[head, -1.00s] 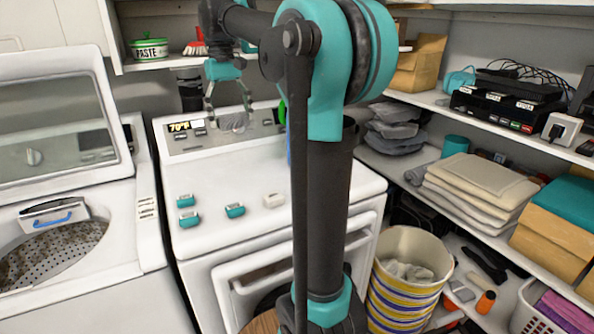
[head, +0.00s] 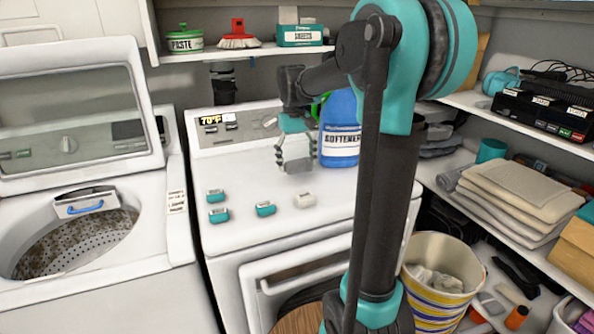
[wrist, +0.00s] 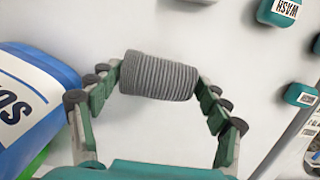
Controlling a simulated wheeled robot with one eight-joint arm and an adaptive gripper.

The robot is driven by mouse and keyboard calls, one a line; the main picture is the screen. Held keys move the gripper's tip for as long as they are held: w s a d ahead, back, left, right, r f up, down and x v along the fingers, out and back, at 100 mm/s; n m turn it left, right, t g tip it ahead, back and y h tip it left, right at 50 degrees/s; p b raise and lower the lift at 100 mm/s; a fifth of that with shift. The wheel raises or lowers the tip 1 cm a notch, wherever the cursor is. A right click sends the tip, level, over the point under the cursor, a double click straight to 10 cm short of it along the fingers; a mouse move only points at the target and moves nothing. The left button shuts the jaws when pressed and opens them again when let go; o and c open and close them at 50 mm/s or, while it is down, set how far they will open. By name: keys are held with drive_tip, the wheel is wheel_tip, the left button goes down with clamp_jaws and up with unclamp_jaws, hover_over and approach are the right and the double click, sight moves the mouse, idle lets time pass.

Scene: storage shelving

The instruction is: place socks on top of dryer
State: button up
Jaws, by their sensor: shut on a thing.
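My gripper (head: 297,163) is shut on a rolled grey ribbed pair of socks (wrist: 158,76). In the wrist view the socks lie crosswise between the two fingertips. In the head view the gripper points down over the rear part of the white dryer (head: 240,180) top, just left of the softener bottle. The socks (head: 297,153) are small there and partly covered by the fingers. I cannot tell whether they touch the dryer top.
A blue softener bottle (head: 340,130) stands on the dryer close right of my gripper. An open washer (head: 90,230) is left. A shelf (head: 240,52) hangs behind.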

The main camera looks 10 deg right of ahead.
sight(297, 170)
drive_tip(key=shift+f, duration=1.45)
drive_tip(key=shift+f, duration=0.15)
drive_tip(key=o, duration=1.1)
drive_tip(key=shift+o, duration=0.2)
drive_tip(key=r, duration=0.4)
drive_tip(key=w+r, duration=0.1)
drive_tip(key=r, duration=0.7)
drive_tip(key=shift+w+a+r, duration=0.1)
drive_tip(key=shift+w+a, duration=0.15)
drive_tip(key=shift+w, duration=0.1)
